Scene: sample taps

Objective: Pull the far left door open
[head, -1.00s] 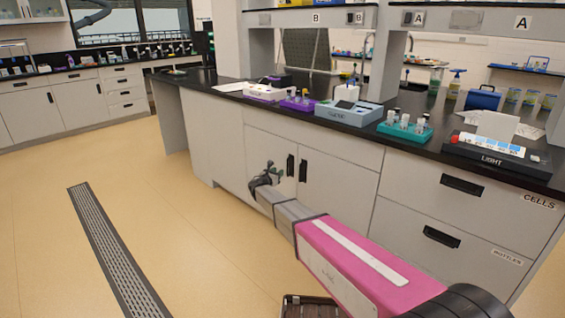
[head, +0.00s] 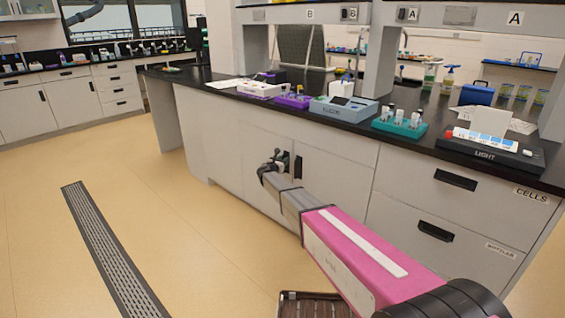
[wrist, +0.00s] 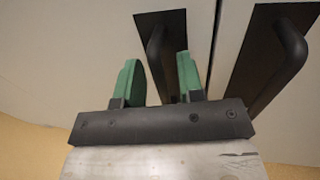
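The left grey door (head: 258,145) of the lower cabinet pair looks shut, its face level with the right door. In the wrist view its dark upright bar handle (wrist: 155,48) stands off a black plate. My gripper (wrist: 160,78) has two green fingers spread apart, one on each side of this handle. The handle's lower part runs down between them, and I cannot tell whether either finger touches it. In the head view my gripper (head: 279,160) is at the left door's handle and mostly hides it.
The right door (head: 335,180) has its own black handle (wrist: 285,55) close to the right of my gripper. Drawers (head: 450,195) lie farther right. The black benchtop (head: 225,95) above carries racks and devices. Open floor (head: 150,210) lies to the left, with a drain grate (head: 105,240).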

